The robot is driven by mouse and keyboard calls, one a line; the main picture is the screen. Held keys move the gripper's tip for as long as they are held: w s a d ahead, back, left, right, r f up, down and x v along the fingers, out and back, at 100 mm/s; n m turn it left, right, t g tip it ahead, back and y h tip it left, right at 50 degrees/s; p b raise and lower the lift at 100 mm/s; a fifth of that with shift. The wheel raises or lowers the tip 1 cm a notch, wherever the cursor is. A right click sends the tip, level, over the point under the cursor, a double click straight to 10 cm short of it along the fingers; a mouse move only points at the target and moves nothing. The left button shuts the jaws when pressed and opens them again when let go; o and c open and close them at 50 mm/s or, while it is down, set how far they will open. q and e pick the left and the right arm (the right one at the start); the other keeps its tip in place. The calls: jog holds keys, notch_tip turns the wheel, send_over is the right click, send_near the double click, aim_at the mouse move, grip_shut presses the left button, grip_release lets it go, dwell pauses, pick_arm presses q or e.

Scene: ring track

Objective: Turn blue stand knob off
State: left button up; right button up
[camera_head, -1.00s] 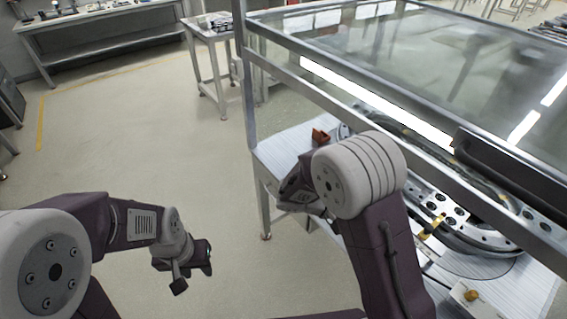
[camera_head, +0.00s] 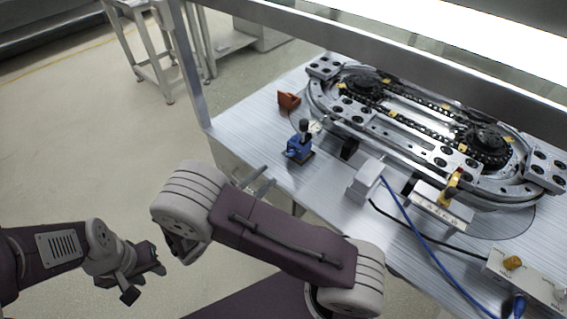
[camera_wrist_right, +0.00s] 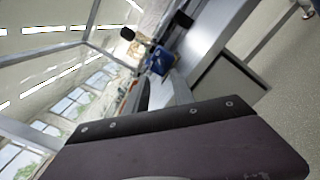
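The blue stand also shows in the right wrist view (camera_wrist_right: 160,61), beyond a large dark part of my arm. My right gripper (camera_head: 262,182) is partly hidden behind my own arm. Its two grey fingers show apart and empty at the table's front edge, lower left of the stand and not touching it. My left gripper (camera_head: 148,262) hangs over the floor at lower left, away from the table. Its finger gap is unclear.
The oval ring track (camera_head: 430,130) with chain fills the table's back. A red-orange block (camera_head: 289,100) lies behind the stand. A grey box (camera_head: 366,178) with a blue cable (camera_head: 410,225) is to the right. A metal frame post (camera_head: 192,62) rises at left.

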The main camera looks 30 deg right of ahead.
aim_at(289, 156)
jog(key=x, duration=0.9)
jog(key=shift+d+b, duration=0.1)
jog(key=shift+b, duration=0.25)
grip_shut()
